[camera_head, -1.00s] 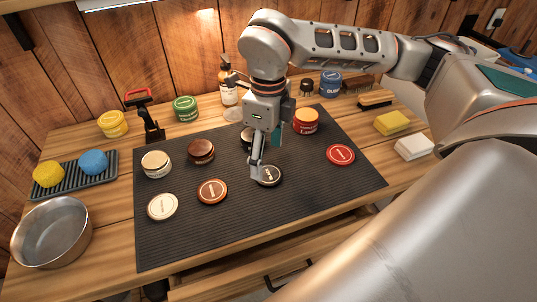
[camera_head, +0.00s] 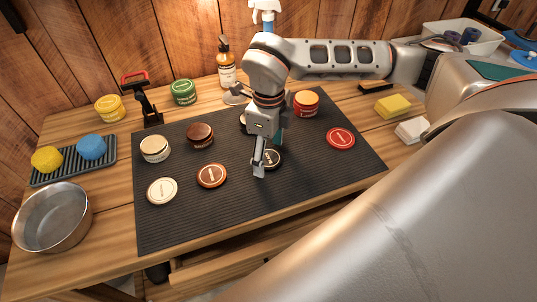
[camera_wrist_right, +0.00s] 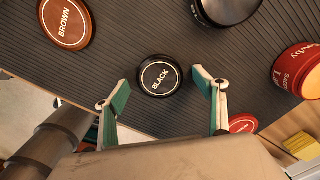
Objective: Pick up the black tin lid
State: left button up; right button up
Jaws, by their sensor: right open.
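The black tin lid (camera_head: 271,159) lies flat on the dark ribbed mat (camera_head: 230,210), partly hidden behind my right gripper (camera_head: 260,168) in the head view. In the right wrist view the lid (camera_wrist_right: 159,75) reads "BLACK" and lies ahead of and between the two fingertips. My right gripper (camera_wrist_right: 159,90) is open and empty, its green-padded fingers spread on either side. I cannot tell how high the fingertips are above the mat. My left gripper is not in view.
A brown lid (camera_head: 211,175), a cream lid (camera_head: 162,191) and a red lid (camera_head: 340,138) lie on the mat. Tins stand behind them, including a brown one (camera_head: 200,135) and a red one (camera_head: 306,103). A metal bowl (camera_head: 52,218) stands at the left.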

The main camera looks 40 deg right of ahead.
jog(key=c, duration=0.8)
jog(key=shift+c, duration=0.2)
